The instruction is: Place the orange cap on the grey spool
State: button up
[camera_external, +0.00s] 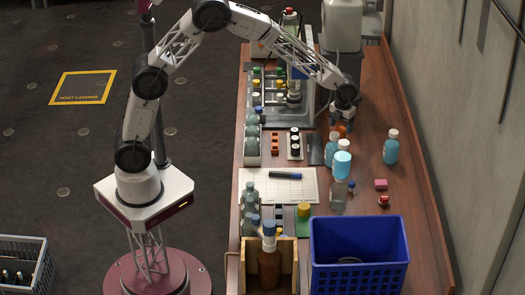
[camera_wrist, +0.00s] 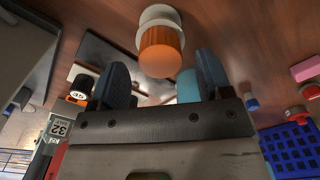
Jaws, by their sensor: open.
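The orange cap (camera_wrist: 161,52) is just beyond my fingertips in the wrist view, upright against a pale grey-white flanged piece that looks like the grey spool (camera_wrist: 157,14). The cap appears to sit on it, though I cannot tell how firmly. In the external view the orange cap (camera_external: 341,130) shows directly under my gripper (camera_external: 344,108), and the spool is hidden there. My gripper (camera_wrist: 157,84) is open, with its two dark blue fingers apart and nothing between them. The cap is apart from the fingers.
A blue-liquid bottle (camera_external: 390,147) stands to the right, and capped bottles (camera_external: 340,180) stand in front. A pink block (camera_external: 381,184) lies right of centre. A rack of bottles (camera_external: 282,100) stands left of the gripper.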

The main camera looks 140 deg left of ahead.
aim_at(340, 130)
notch_tip(340, 130, up, 10)
jog(key=shift+f, duration=0.25)
dwell(1.1)
jog(key=w+d+r+n, duration=0.15)
jog(key=d+r, duration=0.25)
jog(key=d, duration=0.9)
jog(key=d+r+n+t, duration=0.1)
jog(key=d+r+n, duration=0.25)
jog(key=d, duration=0.95)
jog(key=w+d+r+n, duration=0.15)
jog(key=d+r, duration=0.35)
jog(key=d, duration=0.8)
jog(key=s+d+r+n+t, duration=0.15)
jog(key=s+d, duration=0.25)
jog(key=d, duration=0.4)
jog(key=s+d+f+n+g, duration=0.1)
jog(key=s+d+n, duration=0.3)
jog(key=d, duration=0.5)
jog(key=s+d+f+n+t, duration=0.1)
jog(key=s+d+f+n, duration=0.2)
jog(key=s+d, duration=0.9)
jog(key=s+n, duration=0.1)
jog(key=s, duration=0.1)
jog(key=shift+s, duration=0.35)
